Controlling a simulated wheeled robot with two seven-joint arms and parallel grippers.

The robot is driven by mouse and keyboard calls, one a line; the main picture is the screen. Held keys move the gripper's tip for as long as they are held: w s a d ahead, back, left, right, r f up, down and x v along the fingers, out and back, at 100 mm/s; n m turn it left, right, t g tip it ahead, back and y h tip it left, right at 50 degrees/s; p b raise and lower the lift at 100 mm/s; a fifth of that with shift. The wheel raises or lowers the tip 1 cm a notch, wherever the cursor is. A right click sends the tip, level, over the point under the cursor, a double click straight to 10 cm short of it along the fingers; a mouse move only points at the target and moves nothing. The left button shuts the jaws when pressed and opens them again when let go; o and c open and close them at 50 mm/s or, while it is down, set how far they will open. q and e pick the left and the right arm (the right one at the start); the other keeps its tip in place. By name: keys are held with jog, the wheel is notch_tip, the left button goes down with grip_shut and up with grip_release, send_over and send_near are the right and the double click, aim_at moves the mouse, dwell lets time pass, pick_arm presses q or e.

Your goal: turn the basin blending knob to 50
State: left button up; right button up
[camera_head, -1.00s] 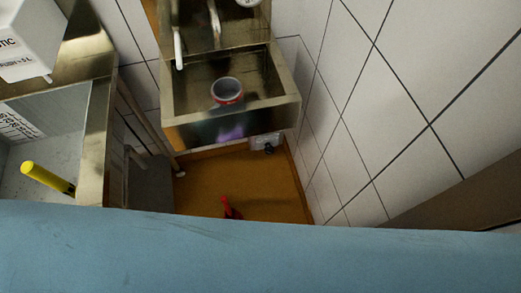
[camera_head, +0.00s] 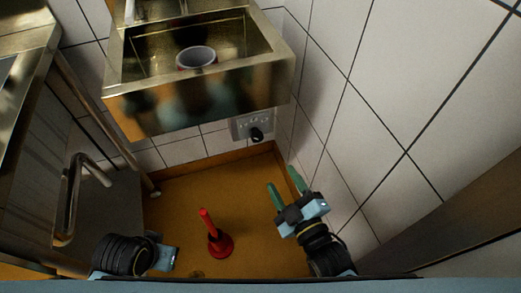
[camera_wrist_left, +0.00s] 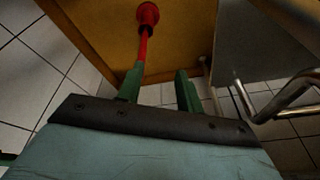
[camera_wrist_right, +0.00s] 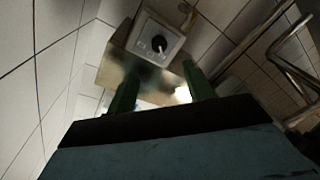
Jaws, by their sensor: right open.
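The blending knob (camera_head: 256,134) is black and sits on a pale grey wall plate (camera_head: 240,125) below the basin (camera_head: 200,88). The knob also shows in the right wrist view (camera_wrist_right: 158,44), on its plate ahead of the fingers. Marks surround it, but I cannot read its setting. My right gripper (camera_head: 285,186) is open, its green fingers apart, below and right of the knob and not touching it. In the left wrist view my left gripper (camera_wrist_left: 157,76) has its fingers apart and nothing between them. In the head view its fingers are hidden.
A red plunger (camera_head: 216,240) stands on the orange-brown floor between my arms. A round pot (camera_head: 197,57) is in the basin. A metal table with legs (camera_head: 75,195) is on the left. The tiled wall (camera_head: 345,120) is close on the right.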

jog(key=b, duration=0.3)
send_near(259, 139)
jog(key=x, duration=0.4)
jog(key=b+x, duration=0.1)
jog(key=x, duration=0.3)
jog(key=shift+w+a+f, duration=0.1)
jog(key=shift+w+f, duration=0.05)
jog(key=shift+w, duration=0.1)
pick_arm(q)
jog(key=w+d+r+t+h, duration=0.2)
jog(key=w+d+r+t, duration=0.2)
jog(key=r, duration=0.5)
jog(key=shift+w+d+r+t, duration=0.4)
jog(key=shift+w+t, duration=0.6)
jog(key=shift+w, duration=0.6)
pick_arm(e)
jog(key=shift+w+a, duration=0.1)
jog(key=shift+w, duration=0.15)
jog(key=c, duration=0.9)
jog(key=shift+c, duration=0.2)
pick_arm(q)
jog(key=shift+s+f, duration=0.1)
